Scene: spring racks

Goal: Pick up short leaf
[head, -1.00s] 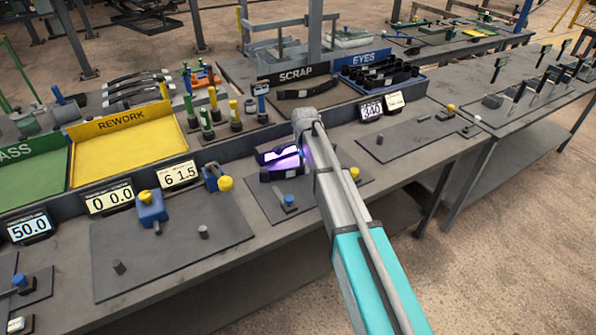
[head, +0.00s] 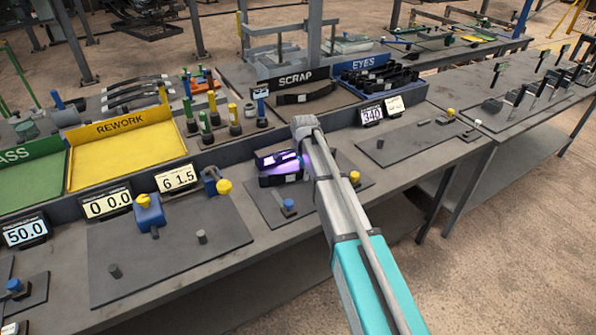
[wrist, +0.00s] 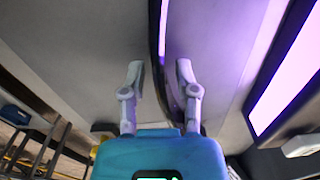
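My gripper shows in the wrist view (wrist: 159,73), its two grey fingers apart. A dark, slightly curved strip (wrist: 157,30) with a purple-lit edge runs between the fingers, with a gap visible on each side. It may be the short leaf, but I cannot tell for sure. In the head view my arm reaches over a dark, purple-lit unit (head: 279,178) on the bench, and my fingers cannot be made out there. Several dark curved leaves (head: 137,96) lie on the back bench at the left.
A yellow REWORK tray (head: 125,155) and a green tray (head: 38,180) stand left. The SCRAP bin (head: 300,75) and EYES bin (head: 370,62) stand behind. A blue-topped knob (head: 289,205) is close to the lit unit. The dark plate (head: 400,145) at right has open room.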

